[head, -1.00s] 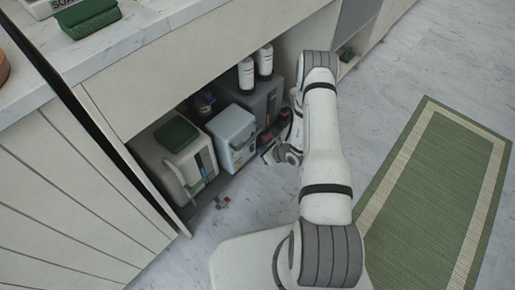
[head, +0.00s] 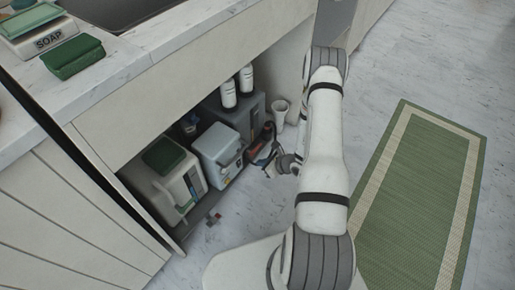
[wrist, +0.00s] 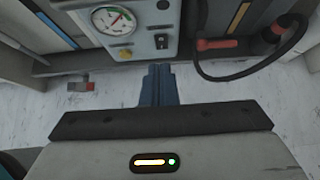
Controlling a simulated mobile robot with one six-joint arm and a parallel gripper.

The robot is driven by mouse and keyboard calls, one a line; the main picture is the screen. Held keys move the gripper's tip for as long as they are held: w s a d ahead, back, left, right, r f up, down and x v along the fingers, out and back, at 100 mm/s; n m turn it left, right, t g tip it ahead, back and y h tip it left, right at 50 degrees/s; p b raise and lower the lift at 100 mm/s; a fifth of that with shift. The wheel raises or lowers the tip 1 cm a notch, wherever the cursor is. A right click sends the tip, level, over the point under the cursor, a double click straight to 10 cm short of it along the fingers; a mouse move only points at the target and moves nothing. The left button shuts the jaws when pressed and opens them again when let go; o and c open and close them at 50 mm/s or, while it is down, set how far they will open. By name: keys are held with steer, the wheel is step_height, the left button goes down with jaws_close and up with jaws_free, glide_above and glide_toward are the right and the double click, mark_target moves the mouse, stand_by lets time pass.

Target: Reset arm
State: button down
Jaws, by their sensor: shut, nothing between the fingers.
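My arm reaches from the bottom of the head view up toward the open space under the counter. My gripper (head: 272,163) is partly hidden at the arm's left side, low in front of the cabinet. In the wrist view my gripper's fingers (wrist: 158,84) are together with nothing between them. They point toward a grey box with a dial (wrist: 116,20), and no contact can be made out.
A white-grey box (head: 217,146), a white box with a green top (head: 170,190) and a white cup (head: 280,108) stand under the counter. A small red and grey object (head: 213,219) lies on the floor. A green mat (head: 418,200) lies at right.

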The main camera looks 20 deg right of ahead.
steer(key=s+a+r+n+g+y+p, duration=0.15)
steer(key=a+r+n+p, duration=0.3)
steer(key=r, duration=0.85)
steer(key=a+r+n+g+y+p, duration=0.1)
steer(key=a+r+n+g+p, duration=0.3)
steer(key=r, duration=0.8)
steer(key=s+a+r+n+y+p, duration=0.1)
steer(key=a+r+n+p, duration=0.3)
steer(key=r, duration=0.9)
steer(key=s+d+r+n+h+p, duration=0.2)
steer(key=s+r+n+p, duration=0.3)
steer(key=r, duration=0.6)
steer(key=s+d+r+n+h+p, duration=0.2)
steer(key=s+r+n+h+p, duration=0.2)
steer(key=r, duration=0.7)
steer(key=s+d+r+n+h+p, duration=0.2)
steer(key=s+r+n+p, duration=0.4)
steer(key=s+r, duration=0.4)
steer(key=shift+d+r+n+h, duration=0.2)
steer(key=shift+r+n+h, duration=0.45)
steer(key=shift+r+h, duration=0.15)
steer(key=shift+s, duration=0.1)
